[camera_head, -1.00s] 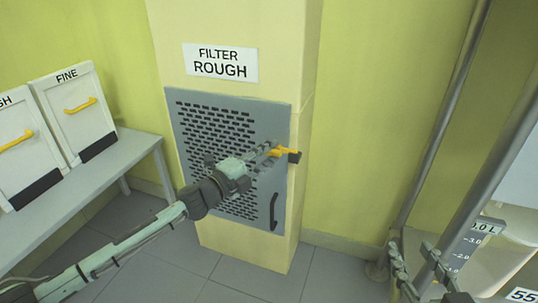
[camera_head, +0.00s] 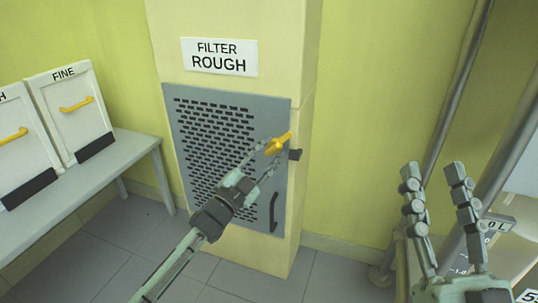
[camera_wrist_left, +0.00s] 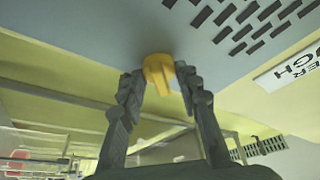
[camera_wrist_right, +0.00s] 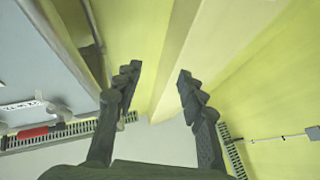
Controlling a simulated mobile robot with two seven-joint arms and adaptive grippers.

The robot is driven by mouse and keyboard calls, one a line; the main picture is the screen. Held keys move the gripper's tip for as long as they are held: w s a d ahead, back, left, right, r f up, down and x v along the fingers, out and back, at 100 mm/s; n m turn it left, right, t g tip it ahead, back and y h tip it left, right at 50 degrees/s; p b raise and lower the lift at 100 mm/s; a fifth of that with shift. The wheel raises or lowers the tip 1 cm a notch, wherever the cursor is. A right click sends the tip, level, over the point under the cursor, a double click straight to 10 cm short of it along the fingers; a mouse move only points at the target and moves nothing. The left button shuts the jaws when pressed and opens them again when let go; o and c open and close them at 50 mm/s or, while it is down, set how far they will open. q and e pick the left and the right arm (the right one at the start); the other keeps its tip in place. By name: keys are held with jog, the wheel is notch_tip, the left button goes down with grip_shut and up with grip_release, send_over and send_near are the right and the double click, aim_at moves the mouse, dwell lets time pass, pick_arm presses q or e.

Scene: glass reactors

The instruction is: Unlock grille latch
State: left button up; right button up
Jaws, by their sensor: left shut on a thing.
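The grey perforated grille (camera_head: 184,135) is closed flat against the cream pillar under the "FILTER ROUGH" sign. Its yellow latch (camera_head: 284,141) is at the upper right edge and tilts up to the right, above the black catch (camera_head: 295,155). My left gripper (camera_head: 268,154) reaches up to the latch from below left. In the left wrist view the yellow latch (camera_wrist_left: 158,70) sits between the fingertips (camera_wrist_left: 162,78), which are shut on it. My right gripper (camera_head: 433,172) is open and empty at the right, away from the grille; it also shows in the right wrist view (camera_wrist_right: 158,75).
A black handle (camera_head: 273,212) is on the grille's lower right. White filter boxes with yellow handles, one labelled "FINE" (camera_head: 86,125), stand on a grey bench (camera_head: 95,180) at the left. Metal poles (camera_head: 462,90) and a labelled vessel are at the right. The floor before the pillar is clear.

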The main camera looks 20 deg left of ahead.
pick_arm(q)
jog(key=n+y, duration=0.1)
jog(key=n, duration=0.1)
jog(key=shift+f+n+t, duration=0.1)
jog(key=shift+n+t, duration=0.2)
jog(key=shift+t, duration=0.1)
jog(key=n+y, duration=0.1)
jog(key=n, duration=0.2)
jog(key=shift+d+n+t+y, duration=0.1)
jog(key=shift+n+t+y, duration=0.3)
jog(key=n+y+p, duration=0.1)
jog(key=n+y, duration=0.1)
jog(key=n, duration=0.2)
jog(key=shift+d+t, duration=0.1)
jog(key=shift+t, duration=0.2)
jog(key=shift+n+y+p, duration=0.35)
jog(key=shift+n+y, duration=0.15)
jog(key=shift+n, duration=0.5)
pick_arm(e)
jog(key=shift+w+a+f+g+h, duration=0.1)
jog(key=shift+w+a+f+g, duration=0.05)
jog(key=shift+f+g, duration=0.35)
jog(key=shift+w+a+f+g+h, duration=0.1)
jog(key=shift+w+a+f+g, duration=0.1)
jog(key=shift+f+g, duration=0.3)
jog(key=shift+w+a+f+g+h, duration=0.1)
jog(key=shift+w+a+f+g, duration=0.05)
jog(key=shift+f+g, duration=0.35)
jog(key=shift+f, duration=0.15)
